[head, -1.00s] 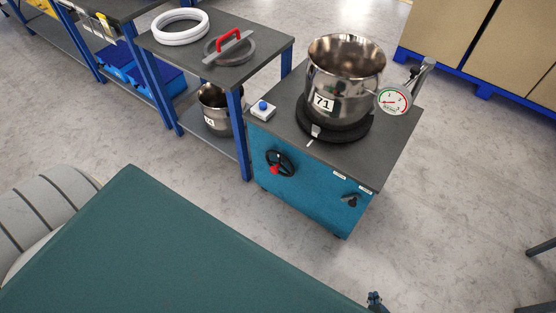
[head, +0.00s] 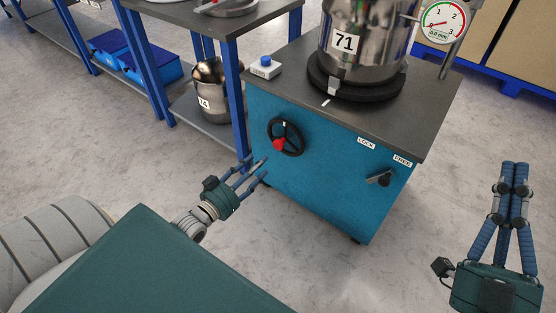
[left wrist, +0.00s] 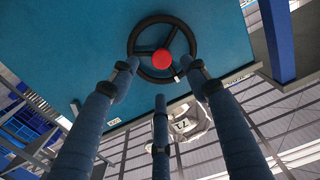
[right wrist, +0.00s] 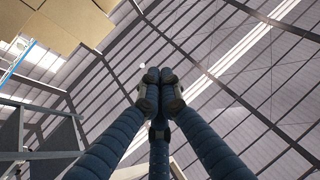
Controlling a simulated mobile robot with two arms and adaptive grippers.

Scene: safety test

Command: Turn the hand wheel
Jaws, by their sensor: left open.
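The black hand wheel (head: 288,136) with a red knob (head: 279,144) is on the blue front of a cabinet, upper left. My left gripper (head: 257,167) is open and empty, just below and left of the wheel, apart from it. In the left wrist view the hand wheel (left wrist: 134,40) shows beyond the spread fingers, with its red knob (left wrist: 161,58) facing the camera. My right gripper (head: 516,165) is shut with nothing seen in it, over the floor at the right. Its fingertips also meet in the right wrist view (right wrist: 158,75).
On the cabinet (head: 320,185) stand a steel pot (head: 365,45) marked 71, a dial gauge (head: 443,22) and a blue button box (head: 264,66). A small black lever (head: 382,179) sits below LOCK and FREE labels. A blue-legged table (head: 235,90) stands close at left.

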